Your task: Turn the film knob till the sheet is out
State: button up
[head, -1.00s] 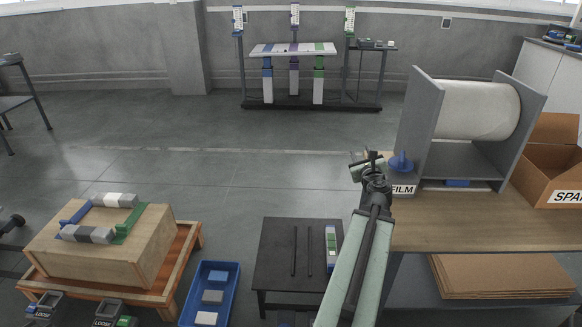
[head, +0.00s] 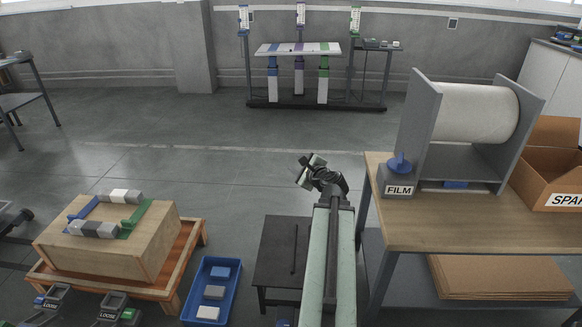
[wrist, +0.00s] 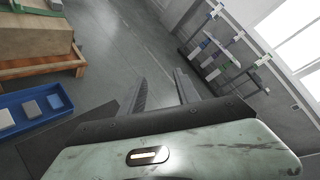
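The blue film knob (head: 399,164) stands on a grey box labelled FILM (head: 398,186), at the front left of the dispenser on the wooden bench. The pale film roll (head: 476,112) sits between two grey side panels (head: 422,108). A small blue piece (head: 455,184) shows low between the panels; I cannot tell whether it is part of a sheet. My gripper (head: 308,170) is out over the floor, left of the bench and well apart from the knob. In the wrist view my gripper (wrist: 160,91) has its fingers apart with nothing between them.
The wooden bench (head: 460,230) carries a cardboard box (head: 548,180) at the right. A low black table (head: 270,262) stands below my arm, beside a blue tray (head: 196,318). Lift columns (head: 298,75) stand at the back wall. The middle floor is clear.

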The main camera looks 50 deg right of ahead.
jog(key=shift+w+a+f+n+y, duration=0.2)
jog(key=shift+w+a+n+y, duration=0.25)
jog(key=shift+a, duration=0.3)
